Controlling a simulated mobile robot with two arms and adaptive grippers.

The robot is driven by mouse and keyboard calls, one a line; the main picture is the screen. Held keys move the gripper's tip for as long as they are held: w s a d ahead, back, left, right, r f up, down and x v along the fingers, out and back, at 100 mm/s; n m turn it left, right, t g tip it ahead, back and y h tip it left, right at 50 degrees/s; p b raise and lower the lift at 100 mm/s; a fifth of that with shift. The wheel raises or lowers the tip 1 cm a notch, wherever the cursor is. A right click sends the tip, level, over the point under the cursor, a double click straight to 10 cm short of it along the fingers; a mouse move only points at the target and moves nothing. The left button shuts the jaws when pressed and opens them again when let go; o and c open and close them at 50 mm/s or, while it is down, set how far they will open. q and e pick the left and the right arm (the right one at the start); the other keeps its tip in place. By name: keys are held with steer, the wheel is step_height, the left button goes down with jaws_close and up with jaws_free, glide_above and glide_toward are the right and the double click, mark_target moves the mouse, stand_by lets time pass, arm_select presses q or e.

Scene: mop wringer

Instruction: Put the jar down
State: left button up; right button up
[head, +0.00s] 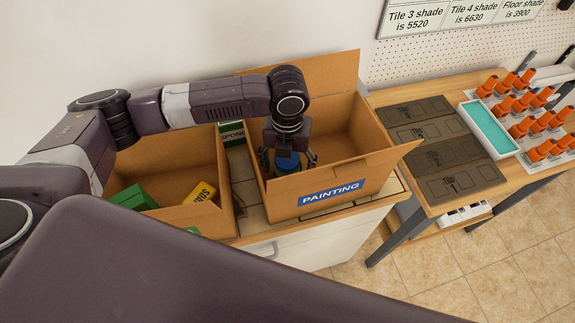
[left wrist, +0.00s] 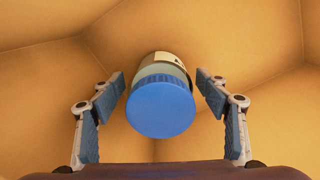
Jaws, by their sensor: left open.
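The jar (left wrist: 161,103) has a blue lid and a pale label. In the left wrist view it stands inside a cardboard box, between the two fingers and apart from both. In the head view its blue lid (head: 287,163) shows inside the cardboard box labelled PAINTING (head: 345,178). My left gripper (head: 288,165) reaches down into that box from above, over the jar. Its fingers are spread on both sides of the jar in the left wrist view (left wrist: 161,95). The jar's lower part is hidden by the box wall in the head view. My right gripper is not in view.
A second open box (head: 228,205) with green and yellow items stands left of the PAINTING box. Both stand on a white cabinet (head: 340,240). To the right, a wooden table holds dark mats (head: 440,145), a teal tray (head: 518,147) and several orange-handled items (head: 535,122).

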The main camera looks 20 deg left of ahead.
arm_select(q)
steer(key=shift+r, duration=0.1)
step_height(320, 180, up, 12)
steer(key=b, duration=0.2)
steer(key=shift+r+b, duration=0.1)
steer(key=shift+b, duration=0.3)
